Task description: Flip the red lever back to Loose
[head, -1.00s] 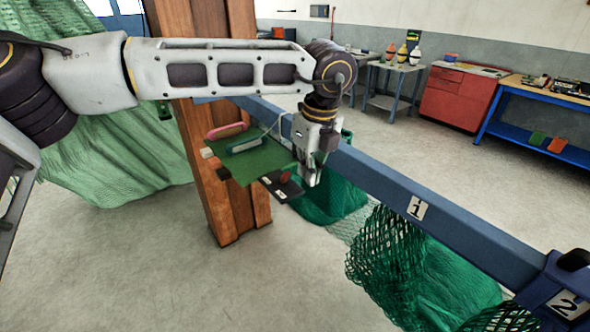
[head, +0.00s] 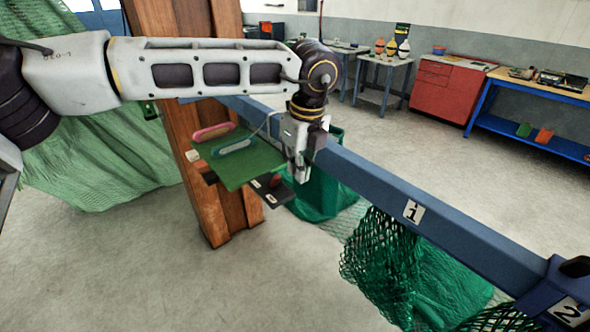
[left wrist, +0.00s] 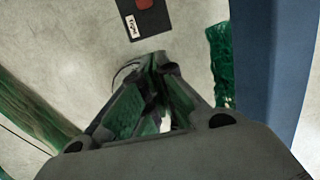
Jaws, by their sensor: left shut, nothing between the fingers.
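The red lever (head: 276,181) is a small red piece on a dark plate (head: 258,186) beside the wooden post. In the left wrist view the lever (left wrist: 144,4) is partly cut off by the top edge, on the dark plate (left wrist: 150,26) with a white label that seems to read "Tight". A "Loose" label is not readable. My left gripper (head: 301,177) points down just right of the lever, shut and empty. In the left wrist view its fingertips (left wrist: 160,66) are below the plate, with a visible gap to it. My right gripper is not in view.
A green board (head: 245,163) with pink and teal handled pieces is mounted on the wooden post (head: 213,205). A blue beam (head: 375,188) runs close behind my gripper, with green nets (head: 385,260) hanging from it. The floor in front is clear.

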